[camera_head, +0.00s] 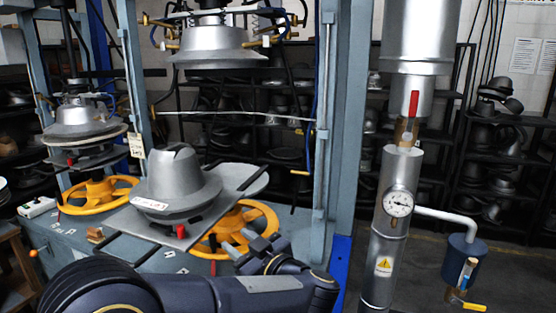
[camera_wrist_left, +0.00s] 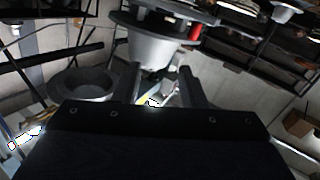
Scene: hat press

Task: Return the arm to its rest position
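My left arm (camera_head: 200,296) comes in from the bottom left and reaches across the lower middle of the head view. Its gripper (camera_head: 243,243) is in front of the press table, near the yellow handwheel. In the left wrist view the two fingers of the left gripper (camera_wrist_left: 160,80) stand apart with nothing held between them. A grey metal hat mould (camera_head: 178,180) with a white label sits on the press plate (camera_head: 236,176), behind and left of the gripper, clear of it. My right gripper is not in view.
The yellow handwheel (camera_head: 262,217) and a blue-grey press post (camera_head: 345,150) are close to the gripper. An upper press head (camera_head: 212,48) hangs above the mould. A steel pipe with a gauge (camera_head: 398,204) stands at right. Shelves of moulds line the back wall.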

